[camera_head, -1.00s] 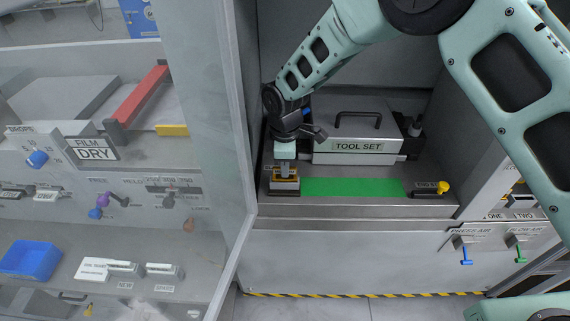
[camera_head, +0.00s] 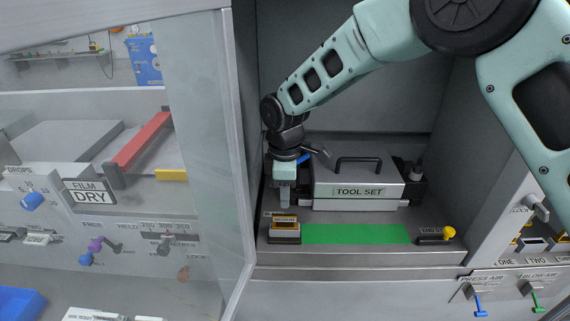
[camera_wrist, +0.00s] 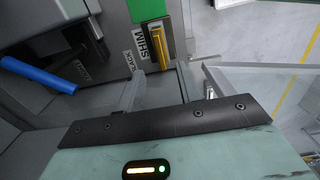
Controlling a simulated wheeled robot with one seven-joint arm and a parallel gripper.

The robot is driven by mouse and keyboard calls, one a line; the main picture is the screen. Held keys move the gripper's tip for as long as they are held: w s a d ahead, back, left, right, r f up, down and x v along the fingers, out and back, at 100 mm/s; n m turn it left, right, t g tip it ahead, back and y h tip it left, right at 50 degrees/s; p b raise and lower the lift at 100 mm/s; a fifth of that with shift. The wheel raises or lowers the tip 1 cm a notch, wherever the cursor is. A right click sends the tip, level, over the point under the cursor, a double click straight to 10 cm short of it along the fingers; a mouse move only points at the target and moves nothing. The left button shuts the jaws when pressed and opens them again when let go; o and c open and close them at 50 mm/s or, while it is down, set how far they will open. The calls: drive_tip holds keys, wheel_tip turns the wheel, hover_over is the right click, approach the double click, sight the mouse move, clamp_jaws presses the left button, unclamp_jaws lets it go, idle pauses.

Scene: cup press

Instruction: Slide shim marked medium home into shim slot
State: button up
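The shim marked medium (camera_head: 284,220) shows its label and brass-yellow edge at the left end of the green strip. It sits upright in or against the dark shim slot block (camera_head: 285,237); how deep it sits I cannot tell. In the wrist view the shim's yellow body (camera_wrist: 159,46) lies beside a label reading SHIM. My gripper (camera_head: 284,203) is just above and behind the shim, pointing down. In the wrist view my gripper (camera_wrist: 160,84) has its two fingers apart with nothing between them, clear of the shim.
The green strip (camera_head: 355,234) runs right to an end stop (camera_head: 432,236) with a yellow knob (camera_head: 449,232). A TOOL SET box (camera_head: 358,185) with a handle stands behind. A clear door panel (camera_head: 205,130) stands close on the left.

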wheel_tip(320, 180, up, 10)
drive_tip(key=b, duration=0.1)
idle(0.7)
drive_tip(key=s+d+m, duration=0.3)
drive_tip(key=s+d, duration=0.1)
drive_tip(key=s, duration=0.6)
drive_tip(key=s+d+m, duration=0.3)
drive_tip(key=s+d, duration=0.2)
drive_tip(key=s, duration=0.5)
drive_tip(key=s+d+f+m, duration=0.1)
drive_tip(key=s+d+m, duration=0.2)
drive_tip(key=s, duration=0.7)
drive_tip(key=shift+s+d+m+y, duration=0.3)
drive_tip(key=shift+s+d+m, duration=0.1)
drive_tip(key=shift+d, duration=0.4)
